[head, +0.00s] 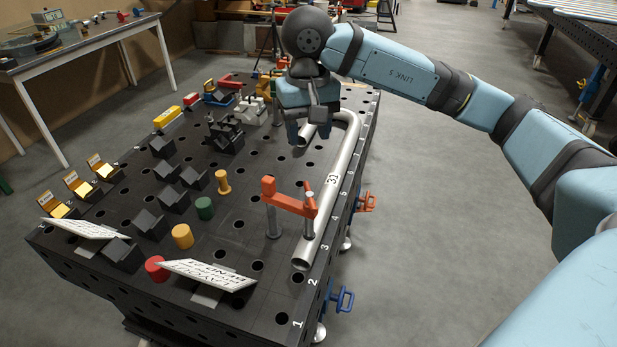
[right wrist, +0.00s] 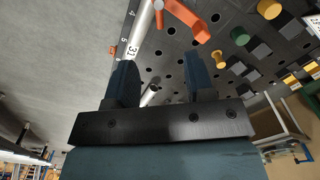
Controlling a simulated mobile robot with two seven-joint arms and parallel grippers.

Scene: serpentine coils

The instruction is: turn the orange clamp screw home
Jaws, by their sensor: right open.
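The orange clamp (head: 290,203) stands on the black perforated table, its arm reaching from a grey post toward the bent steel tube (head: 337,188) marked 31. Its upright screw end (head: 310,201) is beside or over the tube; I cannot tell whether it touches. My right gripper (head: 305,128) is over the tube's far bend, well beyond the clamp, and is open. In the right wrist view its two fingers (right wrist: 160,75) are apart with nothing gripped; the tube (right wrist: 143,28) runs past them and the clamp (right wrist: 187,20) is at the top edge. My left gripper is out of view.
The black table (head: 255,235) carries dark angled blocks, yellow, green and red cylinders (head: 183,236), and white sign plates (head: 207,273) at the near left. Blue and orange clamp handles (head: 340,297) stick out from its right side. The floor to the right is clear.

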